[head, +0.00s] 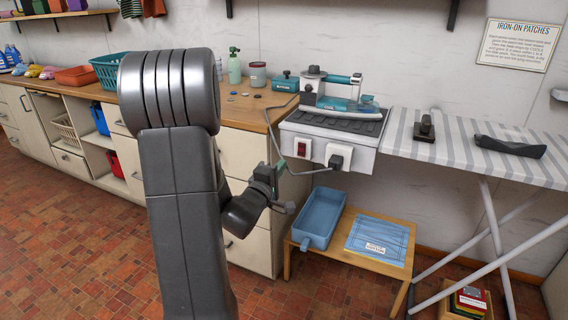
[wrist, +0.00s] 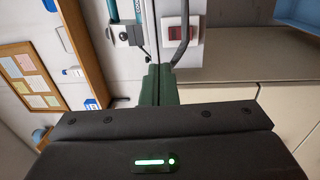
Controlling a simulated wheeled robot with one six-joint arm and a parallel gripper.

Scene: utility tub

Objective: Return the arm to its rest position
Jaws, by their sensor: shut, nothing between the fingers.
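My gripper (head: 280,166) is raised in front of the wooden counter's right end, just left of the grey unit with the red switch. Its greenish fingers are together and hold nothing. In the wrist view the closed fingers (wrist: 160,84) point toward the unit's side and a dark cable. My arm is bent and fills the middle of the head view, hiding part of the counter and cabinets. I cannot tell whether the fingers touch the cable.
The grey unit (head: 330,148) has a plug and cable at its front. A blue tub (head: 318,218) and a blue folded cloth (head: 377,240) are on a low wooden bench (head: 345,268). A striped ironing board (head: 460,160) stands at right. The tiled floor at left is clear.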

